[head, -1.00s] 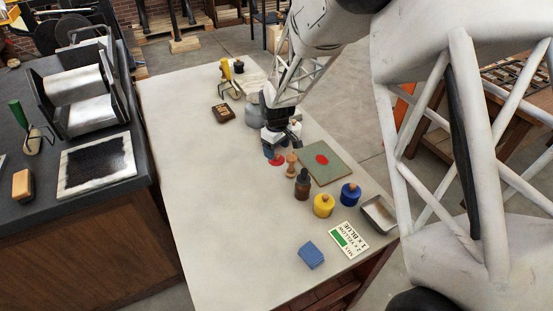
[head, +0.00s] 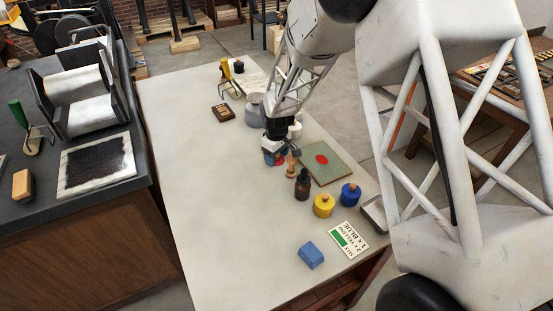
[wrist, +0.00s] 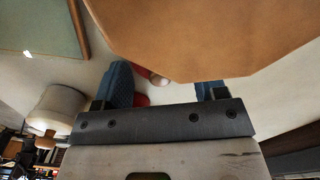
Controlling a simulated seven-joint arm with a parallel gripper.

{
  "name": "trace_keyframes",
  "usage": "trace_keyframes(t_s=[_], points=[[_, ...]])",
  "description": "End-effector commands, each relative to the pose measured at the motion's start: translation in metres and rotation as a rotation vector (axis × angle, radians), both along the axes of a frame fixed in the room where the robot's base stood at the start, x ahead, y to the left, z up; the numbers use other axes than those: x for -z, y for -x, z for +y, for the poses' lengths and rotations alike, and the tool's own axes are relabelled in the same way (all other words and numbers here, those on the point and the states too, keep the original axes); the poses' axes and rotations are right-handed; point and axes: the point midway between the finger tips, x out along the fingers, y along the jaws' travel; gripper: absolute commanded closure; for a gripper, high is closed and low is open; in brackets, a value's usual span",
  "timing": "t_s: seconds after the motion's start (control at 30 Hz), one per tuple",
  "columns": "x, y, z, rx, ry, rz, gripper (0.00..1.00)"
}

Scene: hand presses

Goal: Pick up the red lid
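The red lid (head: 281,161) lies on the pale table, mostly covered by my gripper (head: 274,158) in the head view. In the wrist view, a strip of the red lid (wrist: 141,99) shows beside the left blue finger pad. My gripper (wrist: 163,88) points down with its pads apart, one on either side of the red. No firm hold on the lid shows.
A wooden peg-shaped tool (head: 291,166) stands close right of my gripper. Nearby are a dark bottle (head: 302,185), yellow pot (head: 324,205), blue pot (head: 350,194) and green board (head: 312,172) with a red patch. A grey jar (head: 253,106) stands behind. The table's left side is clear.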

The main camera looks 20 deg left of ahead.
Motion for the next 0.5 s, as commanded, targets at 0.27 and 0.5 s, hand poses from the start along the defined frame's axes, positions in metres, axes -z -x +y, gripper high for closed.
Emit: trace_keyframes(t_s=[0.27,0.5], points=[[0.0002,0.0,-0.0001,0.0,0.0,0.0,0.78],[0.0016,0.0009,-0.0005,0.0,0.001,0.003,1.0]])
